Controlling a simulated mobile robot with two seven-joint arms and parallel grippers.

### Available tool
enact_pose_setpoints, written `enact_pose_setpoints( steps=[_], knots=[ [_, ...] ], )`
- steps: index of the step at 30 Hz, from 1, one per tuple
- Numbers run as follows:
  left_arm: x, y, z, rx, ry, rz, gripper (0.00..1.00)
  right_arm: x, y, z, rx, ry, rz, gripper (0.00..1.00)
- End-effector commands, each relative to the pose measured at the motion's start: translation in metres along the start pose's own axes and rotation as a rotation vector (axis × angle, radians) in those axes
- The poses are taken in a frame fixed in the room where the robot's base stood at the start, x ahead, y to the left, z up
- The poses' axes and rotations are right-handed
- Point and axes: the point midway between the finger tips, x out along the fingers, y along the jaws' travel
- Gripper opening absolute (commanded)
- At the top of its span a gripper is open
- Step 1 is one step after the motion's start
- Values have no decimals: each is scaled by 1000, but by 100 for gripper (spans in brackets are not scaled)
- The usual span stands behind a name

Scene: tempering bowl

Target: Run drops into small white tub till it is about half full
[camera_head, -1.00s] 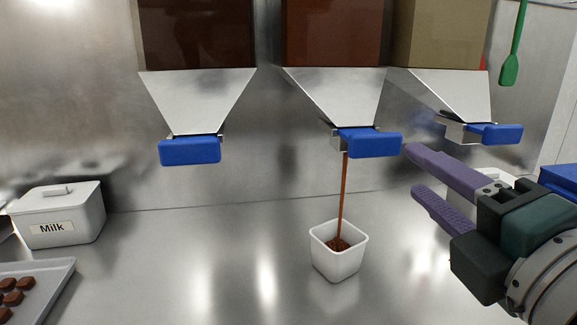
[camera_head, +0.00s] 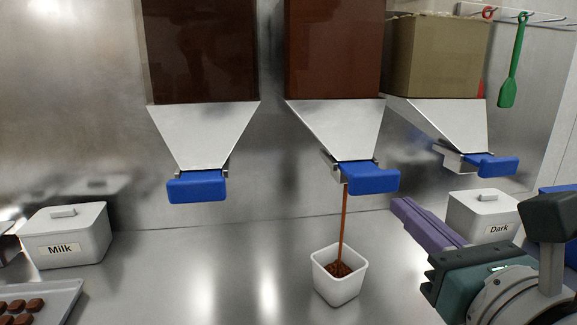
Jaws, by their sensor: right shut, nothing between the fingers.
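The small white tub (camera_head: 338,290) stands on the steel counter under the middle dispenser. A thin brown stream of drops (camera_head: 344,225) falls into it from the middle chute (camera_head: 338,130). A heap of brown drops (camera_head: 338,269) shows inside, below the rim; its exact depth is hard to tell. The middle dispenser's blue handle (camera_head: 371,179) sits off to the right of its outlet. My right gripper (camera_head: 400,209) has purple fingers, shut and empty, just below and right of that handle, apparently apart from it. My left gripper is out of view.
Other dispensers have blue handles at left (camera_head: 196,186) and right (camera_head: 498,166). A lidded Milk tub (camera_head: 72,240) stands at left, a lidded Dark tub (camera_head: 480,216) behind my right gripper. A tray of chocolates (camera_head: 62,300) is at lower left. A green spatula (camera_head: 513,65) hangs at upper right.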

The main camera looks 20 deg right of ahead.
Motion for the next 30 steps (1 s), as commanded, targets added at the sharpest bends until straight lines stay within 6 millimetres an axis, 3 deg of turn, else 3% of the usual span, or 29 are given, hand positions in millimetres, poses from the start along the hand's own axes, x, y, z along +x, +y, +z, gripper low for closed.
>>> enact_pose_setpoints(
  steps=[3, 9, 30],
  knots=[
    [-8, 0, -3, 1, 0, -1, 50, 23, 0, 3, 1, -2, 1, 0],
    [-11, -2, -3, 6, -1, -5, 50, 47, 0, 1, 1, -2, 1, 0],
    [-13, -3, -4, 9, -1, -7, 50, 66, 0, 0, 0, -1, 1, 0]
  ],
)
